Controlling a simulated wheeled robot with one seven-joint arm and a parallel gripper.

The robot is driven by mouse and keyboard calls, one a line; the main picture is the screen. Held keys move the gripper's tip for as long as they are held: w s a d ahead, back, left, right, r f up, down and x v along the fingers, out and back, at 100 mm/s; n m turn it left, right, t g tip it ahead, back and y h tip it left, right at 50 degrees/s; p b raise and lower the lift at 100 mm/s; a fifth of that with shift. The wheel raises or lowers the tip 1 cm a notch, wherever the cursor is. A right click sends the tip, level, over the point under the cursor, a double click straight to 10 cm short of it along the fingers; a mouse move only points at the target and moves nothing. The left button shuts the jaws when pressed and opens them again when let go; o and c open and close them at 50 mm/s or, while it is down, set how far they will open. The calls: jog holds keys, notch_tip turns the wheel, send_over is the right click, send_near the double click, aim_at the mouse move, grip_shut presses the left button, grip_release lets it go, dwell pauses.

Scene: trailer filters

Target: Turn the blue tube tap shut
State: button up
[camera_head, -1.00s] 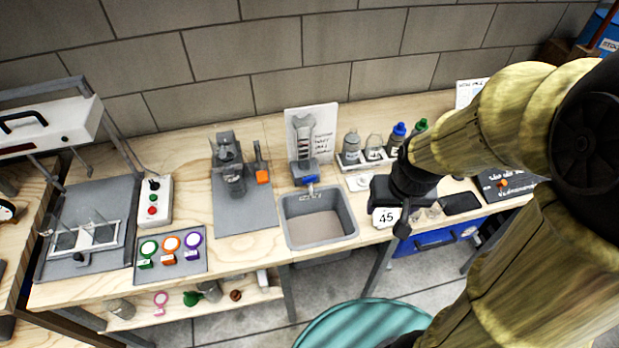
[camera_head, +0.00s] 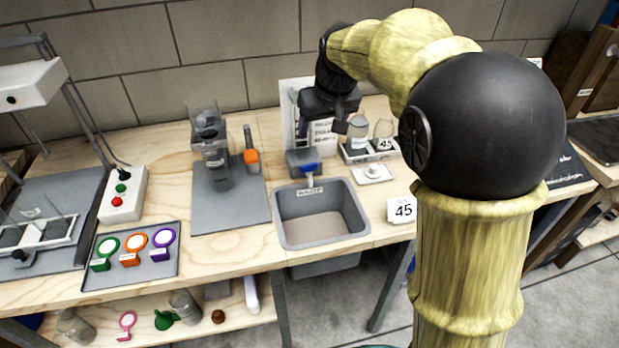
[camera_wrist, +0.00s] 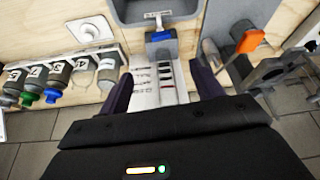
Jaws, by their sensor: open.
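The blue tap (camera_head: 310,167) sits low on a grey block at the back edge of the grey sink (camera_head: 287,215). In the wrist view the blue tap (camera_wrist: 163,36) shows ahead of my fingers, beside the sink's labelled rim. My gripper (camera_head: 320,122) is above and behind the tap, in front of the white board. In the wrist view my gripper (camera_wrist: 160,72) is open, with its dark fingers apart on either side and the white marked sheet (camera_wrist: 168,82) seen between them. The fingers appear apart from the tap. Whether the tap is turned is too small to tell.
Several bottles (camera_wrist: 55,78) stand in a white rack to the right of the sink in the head view. An orange-topped item (camera_head: 251,157) and clear glassware (camera_head: 210,150) stand on the grey mat to the left.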

aim_at(309, 165)
jog(key=shift+a+r, duration=0.1)
jog(key=shift+a, duration=0.05)
jog(key=b+x, duration=0.2)
jog(key=x, duration=1.5)
jog(key=shift+w+f, duration=0.2)
jog(key=shift+c, duration=0.3)
